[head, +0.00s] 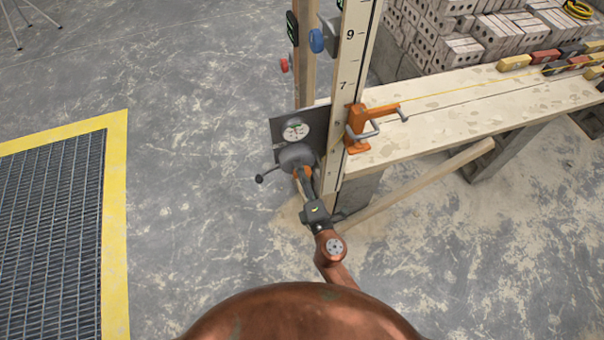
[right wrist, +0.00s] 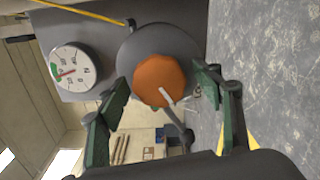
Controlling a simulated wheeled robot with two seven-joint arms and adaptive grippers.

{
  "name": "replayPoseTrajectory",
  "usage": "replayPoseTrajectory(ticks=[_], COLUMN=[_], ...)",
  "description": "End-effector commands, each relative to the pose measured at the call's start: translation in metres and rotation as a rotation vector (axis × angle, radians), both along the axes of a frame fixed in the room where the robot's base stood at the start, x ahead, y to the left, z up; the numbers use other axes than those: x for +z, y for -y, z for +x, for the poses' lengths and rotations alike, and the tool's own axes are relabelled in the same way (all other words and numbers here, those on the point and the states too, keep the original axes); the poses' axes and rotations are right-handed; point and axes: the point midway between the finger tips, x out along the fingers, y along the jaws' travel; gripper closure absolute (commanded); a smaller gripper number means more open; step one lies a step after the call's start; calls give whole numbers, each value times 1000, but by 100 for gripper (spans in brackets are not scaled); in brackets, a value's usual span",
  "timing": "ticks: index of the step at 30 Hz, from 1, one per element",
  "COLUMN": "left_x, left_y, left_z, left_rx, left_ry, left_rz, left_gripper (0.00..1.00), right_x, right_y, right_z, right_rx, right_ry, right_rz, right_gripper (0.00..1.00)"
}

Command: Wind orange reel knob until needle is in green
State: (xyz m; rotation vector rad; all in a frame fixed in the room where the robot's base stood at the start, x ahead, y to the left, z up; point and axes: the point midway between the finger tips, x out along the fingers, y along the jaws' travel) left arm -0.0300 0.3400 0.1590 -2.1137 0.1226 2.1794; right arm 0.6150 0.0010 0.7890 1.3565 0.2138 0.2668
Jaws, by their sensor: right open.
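The orange reel knob (right wrist: 158,80) sits on the grey round reel (right wrist: 150,42) and faces me in the right wrist view. In the head view the reel (head: 297,156) is on a dark plate on the post, and the knob is mostly hidden by my gripper. My right gripper (right wrist: 161,82) is open, with one green-padded finger on each side of the knob; contact is not clear. The white dial (right wrist: 82,66) has a green band at its edge and a red needle pointing roughly toward that side. The dial also shows in the head view (head: 295,131). My left gripper is out of view.
A crank handle (head: 260,179) sticks out left of the reel. An orange clamp (head: 358,128) holds at the numbered post (head: 350,65), beside a plank bench (head: 440,110). Bricks are stacked behind. A yellow-edged grating (head: 115,200) lies at left on the floor.

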Motion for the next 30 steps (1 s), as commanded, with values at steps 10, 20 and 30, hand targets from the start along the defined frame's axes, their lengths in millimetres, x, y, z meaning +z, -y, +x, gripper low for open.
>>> replayPoseTrajectory(ticks=[10,20,30], left_x=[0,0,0], left_y=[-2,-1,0], left_z=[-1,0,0], left_rx=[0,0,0], left_ry=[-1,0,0], left_rz=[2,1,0], left_gripper=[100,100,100], right_x=[-1,-2,0], right_y=[7,29,37], right_z=[-21,-85,-114], right_rx=[0,-2,1], right_ry=[-1,-2,0], right_rz=[1,-2,0], right_gripper=[40,40,40])
